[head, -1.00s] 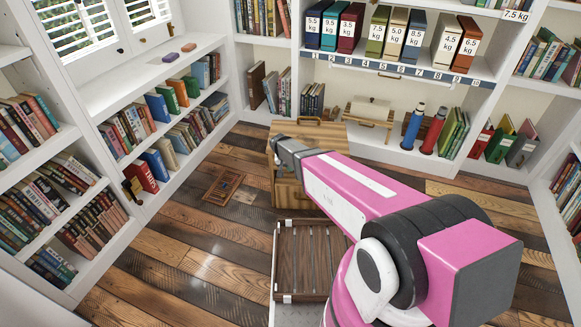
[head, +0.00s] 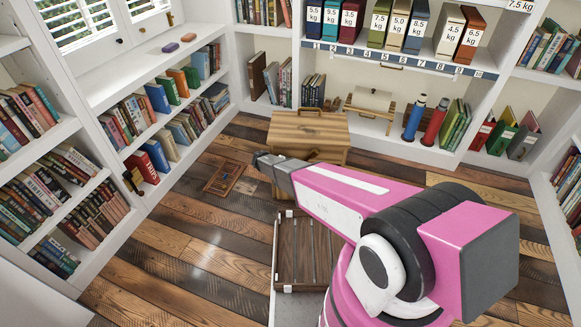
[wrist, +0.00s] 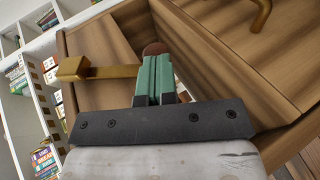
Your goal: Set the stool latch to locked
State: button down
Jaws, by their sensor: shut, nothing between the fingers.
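The wooden stool (head: 308,130), a box-like step with a brass handle, stands on the plank floor in the head view. It fills much of the wrist view (wrist: 225,60). A brass latch lever (wrist: 90,71) with a block-shaped end shows at the left in the wrist view, lying roughly level. My gripper (wrist: 155,58) has green-padded fingers together, with nothing held. The fingers are beside the lever's right end and overlap it in view; I cannot tell whether they touch. In the head view my gripper (head: 260,160) is at the stool's front left; the latch cannot be made out there.
A slatted dark wooden tray (head: 303,250) is in front of the stool. A small framed panel (head: 223,178) lies on the floor to the left. Bookshelves (head: 140,130) line the left and back.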

jog(key=shift+h, duration=0.7)
jog(key=shift+s+d+f, duration=0.15)
jog(key=shift+d+f, duration=1.4)
jog(key=shift+d, duration=0.3)
jog(key=shift+d+f, duration=0.1)
jog(key=s+a+f, duration=0.2)
jog(key=a, duration=1.2)
jog(key=s+d+r+y, duration=0.4)
jog(key=s+d+r, duration=0.2)
jog(key=d+r, duration=0.3)
jog(key=s+d+r+g+y, duration=0.1)
jog(key=s+d+r+y, duration=0.4)
jog(key=d+r, duration=0.4)
jog(key=s+d+r+y, duration=0.4)
jog(key=s+d+r, duration=0.3)
jog(key=r, duration=0.7)
jog(key=shift+d+m+g+y, duration=0.3)
jog(key=shift+d+y, duration=0.1)
jog(key=shift+d, duration=0.8)
